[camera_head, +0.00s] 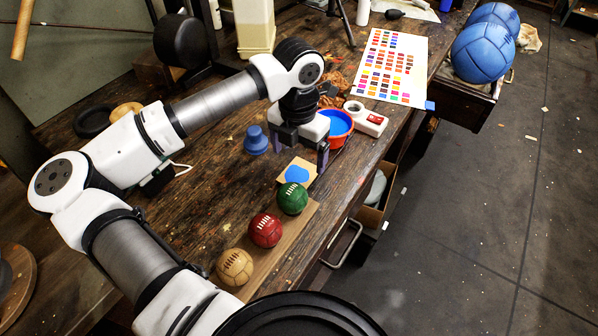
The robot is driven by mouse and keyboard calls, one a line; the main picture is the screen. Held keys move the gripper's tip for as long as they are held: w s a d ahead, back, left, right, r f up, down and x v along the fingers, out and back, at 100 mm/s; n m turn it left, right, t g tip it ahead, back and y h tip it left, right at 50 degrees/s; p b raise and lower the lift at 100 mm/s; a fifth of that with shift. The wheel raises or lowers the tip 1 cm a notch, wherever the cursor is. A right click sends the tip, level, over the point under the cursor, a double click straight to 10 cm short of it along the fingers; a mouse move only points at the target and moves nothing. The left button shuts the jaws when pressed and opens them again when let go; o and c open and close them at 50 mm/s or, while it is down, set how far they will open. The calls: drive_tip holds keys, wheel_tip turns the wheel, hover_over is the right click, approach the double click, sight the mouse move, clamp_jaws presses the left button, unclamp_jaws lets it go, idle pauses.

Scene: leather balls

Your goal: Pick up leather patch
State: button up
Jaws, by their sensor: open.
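A flat blue rounded piece, which looks like the leather patch (297,174), lies on a small tan square (311,177) on the wooden workbench, just behind the green ball. My gripper (301,151) hangs above the bench, a little behind the patch in the picture. Its dark fingers are apart and nothing shows between them. I cannot tell its exact height above the bench.
Green (292,198), red (265,230) and tan (235,267) balls stand on a wooden board in front of the patch. A blue knob-shaped tool (256,140) is left of the gripper. An orange-rimmed tub (350,117) and white device (371,124) are close on its right.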

sight(299, 174)
drive_tip(key=shift+s+f+p, duration=0.1)
drive_tip(key=shift+f+p, duration=0.4)
drive_tip(key=shift+f, duration=0.05)
drive_tip(key=shift+f+p, duration=0.75)
drive_tip(key=shift+f, duration=1.45)
drive_tip(key=shift+c, duration=0.3)
drive_tip(key=c, duration=1)
drive_tip(key=shift+c, duration=0.2)
drive_tip(key=shift+r, duration=0.15)
wheel_tip(299, 174, up, 20)
drive_tip(key=b, duration=0.4)
drive_tip(key=shift+f, duration=0.2)
